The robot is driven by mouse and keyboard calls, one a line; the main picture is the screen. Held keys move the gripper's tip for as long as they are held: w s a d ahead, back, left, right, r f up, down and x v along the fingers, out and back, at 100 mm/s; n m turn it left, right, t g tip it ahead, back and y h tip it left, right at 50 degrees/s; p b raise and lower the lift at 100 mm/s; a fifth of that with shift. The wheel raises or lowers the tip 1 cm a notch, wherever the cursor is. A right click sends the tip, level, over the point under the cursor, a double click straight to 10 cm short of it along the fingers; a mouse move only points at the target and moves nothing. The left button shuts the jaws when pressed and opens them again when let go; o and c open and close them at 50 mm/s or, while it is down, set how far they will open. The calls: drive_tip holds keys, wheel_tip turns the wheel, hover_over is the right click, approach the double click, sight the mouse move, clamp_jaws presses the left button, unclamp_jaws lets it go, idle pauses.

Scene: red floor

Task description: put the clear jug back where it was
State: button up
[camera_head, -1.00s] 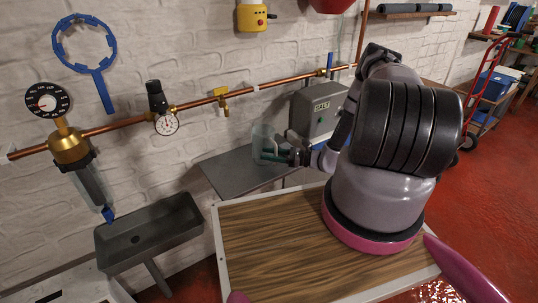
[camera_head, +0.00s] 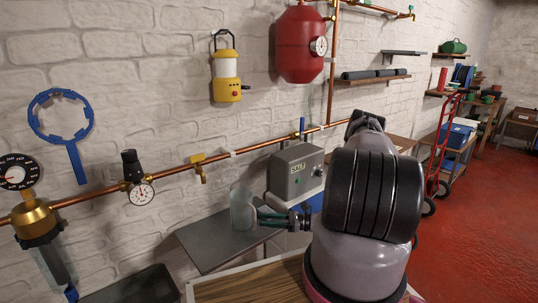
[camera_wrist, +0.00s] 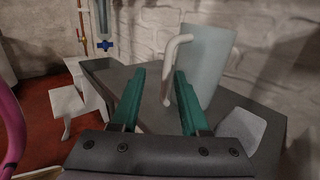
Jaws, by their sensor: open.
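The clear jug (camera_head: 241,212) stands upright on a grey shelf (camera_head: 208,243) below the copper pipe. In the wrist view the jug (camera_wrist: 208,58) is just beyond my fingertips, its pale handle (camera_wrist: 168,72) facing the gap between them. My gripper (camera_head: 262,218) is at the right of the jug, with green fingers pointing at it. The wrist view shows my gripper (camera_wrist: 158,75) open, its two fingers apart with nothing clasped between them. The right fingertip overlaps the jug's lower part in that view; I cannot tell whether they touch.
A grey salt box (camera_head: 296,172) stands close behind my gripper. A dark sink (camera_head: 130,288) is at lower left. The shelf's left part is bare.

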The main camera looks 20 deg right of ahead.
drive_tip(key=s+a+r+n+g+h, duration=0.15)
drive_tip(key=r+n+g+h, duration=0.35)
drive_tip(key=r, duration=1)
drive_tip(key=s+a+r+n+g+h, duration=0.1)
drive_tip(key=a+r+n+g+h, duration=0.15)
drive_tip(key=r+n, duration=0.9)
drive_tip(key=s+r+n+t+h, duration=0.1)
drive_tip(key=s+r+t+h, duration=0.2)
drive_tip(key=s+r, duration=0.7)
drive_tip(key=s+a+r+n+t+h, duration=0.1)
drive_tip(key=s+r+t+h, duration=0.3)
drive_tip(key=s+r, duration=0.6)
wheel_tip(320, 180, up, 7)
drive_tip(key=shift+a+r, duration=0.2)
